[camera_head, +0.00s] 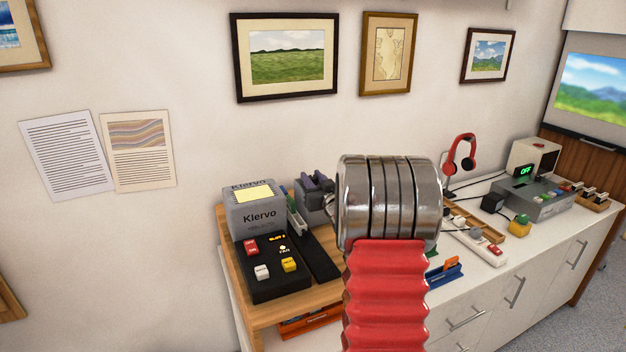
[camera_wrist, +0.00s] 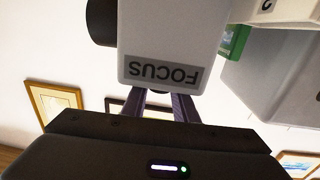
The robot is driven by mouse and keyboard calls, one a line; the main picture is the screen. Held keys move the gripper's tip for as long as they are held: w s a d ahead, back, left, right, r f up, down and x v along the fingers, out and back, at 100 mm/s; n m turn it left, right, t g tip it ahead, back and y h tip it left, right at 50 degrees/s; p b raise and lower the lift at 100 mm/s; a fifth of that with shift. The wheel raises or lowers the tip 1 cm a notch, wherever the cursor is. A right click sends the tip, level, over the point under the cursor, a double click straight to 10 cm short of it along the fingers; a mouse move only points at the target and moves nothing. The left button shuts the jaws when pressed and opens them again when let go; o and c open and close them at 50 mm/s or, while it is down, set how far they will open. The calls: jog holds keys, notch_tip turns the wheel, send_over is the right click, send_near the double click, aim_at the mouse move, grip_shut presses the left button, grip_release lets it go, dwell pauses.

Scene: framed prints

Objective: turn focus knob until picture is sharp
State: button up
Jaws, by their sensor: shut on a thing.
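A white housing (camera_wrist: 175,35) with a grey FOCUS label (camera_wrist: 162,73), upside down, fills the upper middle of the wrist view. A black cylinder (camera_wrist: 101,22) sticks out at its left. The two dark purple fingers of my gripper (camera_wrist: 163,108) reach up behind the label's lower edge. The picture, a landscape of blue sky and green hills, shows blurred on the screen (camera_head: 594,88) at the right.
A white counter (camera_head: 540,235) carries a grey device reading OFF (camera_head: 545,198), red headphones (camera_head: 460,155) and a power strip (camera_head: 480,245). A Klervo box (camera_head: 256,210) and a black button panel (camera_head: 275,268) stand at left. Framed prints (camera_head: 285,57) hang behind.

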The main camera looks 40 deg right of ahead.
jog(key=shift+r, duration=0.15)
jog(key=o, duration=1.1)
jog(key=shift+c, duration=0.2)
jog(key=v, duration=1.4)
jog(key=shift+w, duration=0.1)
